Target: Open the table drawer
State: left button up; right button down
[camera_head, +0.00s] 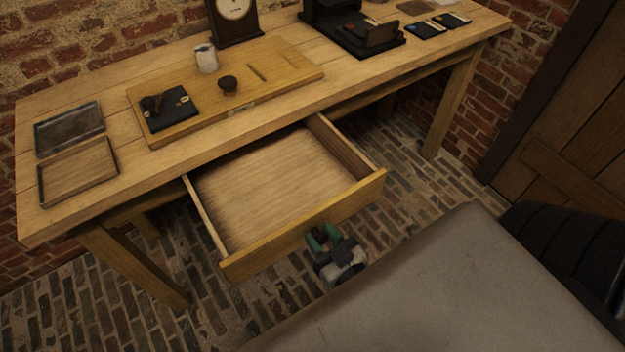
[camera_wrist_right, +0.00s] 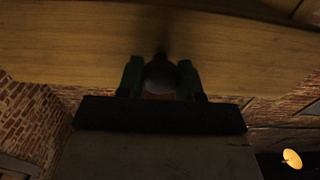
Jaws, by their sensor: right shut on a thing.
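The table drawer (camera_head: 270,190) is pulled well out from the wooden table (camera_head: 225,150) in the head view, and its inside looks empty. My right gripper (camera_head: 322,238) is at the middle of the drawer's front panel. In the right wrist view my right gripper (camera_wrist_right: 160,82) has its green fingers on both sides of a dark round knob (camera_wrist_right: 160,72), shut on it. The drawer front (camera_wrist_right: 70,45) fills the top of that view. My left gripper is not in view.
An open flat box (camera_head: 78,172) is at the left. A clock (camera_head: 234,15) stands behind. Brick floor (camera_head: 395,165) is clear right of the drawer.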

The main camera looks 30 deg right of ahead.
jog(key=shift+s, duration=0.25)
jog(key=c, duration=0.8)
grip_release()
jog(key=shift+o, duration=0.2)
jog(key=s, duration=1)
jog(key=shift+s+d, duration=0.2)
jog(key=shift+s, duration=0.2)
